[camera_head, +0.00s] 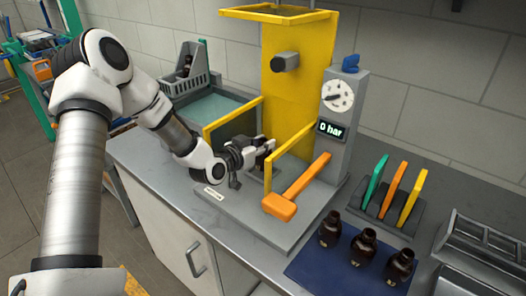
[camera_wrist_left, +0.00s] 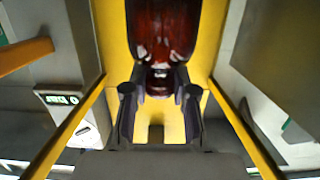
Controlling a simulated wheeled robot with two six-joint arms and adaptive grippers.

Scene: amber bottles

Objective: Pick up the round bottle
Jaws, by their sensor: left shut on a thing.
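An amber bottle (camera_wrist_left: 163,30), glossy and dark red-brown, fills the top middle of the left wrist view, its narrow end toward my left gripper (camera_wrist_left: 160,92). The two dark fingers are shut on that narrow end. In the head view my left gripper (camera_head: 262,150) is between the yellow side bars of the test stand (camera_head: 297,95); the held bottle is not clearly visible there. I cannot tell whether it touches the stand. Three dark bottles (camera_head: 363,246) stand on a blue mat (camera_head: 312,268) at front right. My right gripper is not in view.
The stand has an orange lever (camera_head: 297,188) and a grey column with a gauge (camera_head: 337,95) and a "0 bar" display. A grey crate (camera_head: 190,75) holding a dark bottle is behind left. Coloured plates (camera_head: 394,192) stand in a rack at right.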

